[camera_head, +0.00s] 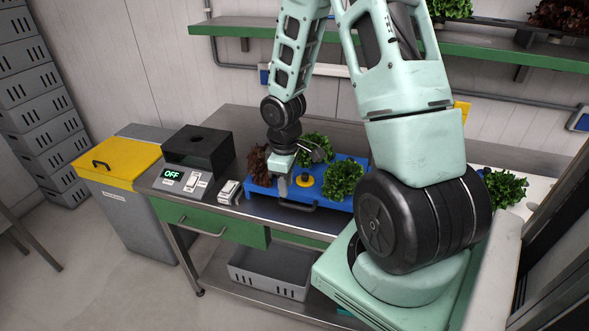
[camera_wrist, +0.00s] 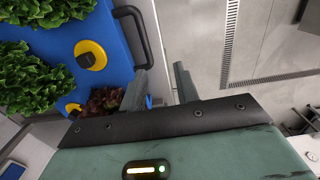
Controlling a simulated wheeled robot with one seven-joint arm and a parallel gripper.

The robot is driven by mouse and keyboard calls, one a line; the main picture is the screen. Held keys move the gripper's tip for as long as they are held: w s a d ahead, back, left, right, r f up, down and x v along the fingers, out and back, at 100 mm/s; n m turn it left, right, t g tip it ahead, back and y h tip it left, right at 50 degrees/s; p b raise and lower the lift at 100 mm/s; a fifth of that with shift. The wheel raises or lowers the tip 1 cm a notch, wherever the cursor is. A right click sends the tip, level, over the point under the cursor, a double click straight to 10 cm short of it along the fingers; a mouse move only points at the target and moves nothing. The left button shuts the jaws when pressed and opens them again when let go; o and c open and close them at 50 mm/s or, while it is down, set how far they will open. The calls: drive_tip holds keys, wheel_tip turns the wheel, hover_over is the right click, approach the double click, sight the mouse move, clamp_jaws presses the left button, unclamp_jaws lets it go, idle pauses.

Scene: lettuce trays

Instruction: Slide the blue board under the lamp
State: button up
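My gripper (camera_head: 284,188) is low over the board's front left part. In the wrist view my gripper (camera_wrist: 163,70) has its fingers apart with nothing between them, close to the handle's lower end. I cannot make out a lamp.
A black box (camera_head: 199,147) stands left of the board, above a panel reading OFF (camera_head: 173,174). A switch block (camera_head: 229,192) is close to the board's left edge. A yellow-lidded bin (camera_head: 118,161) is further left. A green shelf (camera_head: 245,27) is above. My arm hides the bench's right part.

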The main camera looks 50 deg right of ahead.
sight(296, 207)
drive_tip(key=d, duration=0.1)
drive_tip(key=s+d+f, duration=0.1)
drive_tip(key=shift+d, duration=0.35)
drive_tip(key=shift+d+f, duration=0.1)
drive_tip(key=shift+f, duration=0.25)
wheel_tip(296, 207, down, 10)
drive_tip(key=b, duration=1)
drive_tip(key=shift+r, duration=0.6)
drive_tip(key=c, duration=0.5)
drive_tip(key=shift+p, duration=0.3)
clamp_jaws()
drive_tip(key=shift+f, duration=0.2)
drive_tip(key=w+d+p, duration=0.2)
drive_tip(key=w+d, duration=0.1)
drive_tip(key=d, duration=0.5)
drive_tip(key=w+d+p, duration=0.2)
drive_tip(key=w+d, duration=0.1)
drive_tip(key=d, duration=0.5)
drive_tip(key=w+d+p, duration=0.2)
drive_tip(key=w+d, duration=0.2)
drive_tip(key=d, duration=0.4)
drive_tip(key=shift+d+f+p, duration=0.1)
drive_tip(key=shift+d+p, duration=0.15)
drive_tip(key=shift+p, duration=0.1)
drive_tip(key=shift+w+d+b, duration=0.2)
drive_tip(key=shift+w+d, duration=0.1)
drive_tip(key=shift+d, duration=0.45)
drive_tip(key=shift+w+d+b, duration=0.2)
drive_tip(key=shift+w+d, duration=0.05)
drive_tip(key=shift+d, duration=0.45)
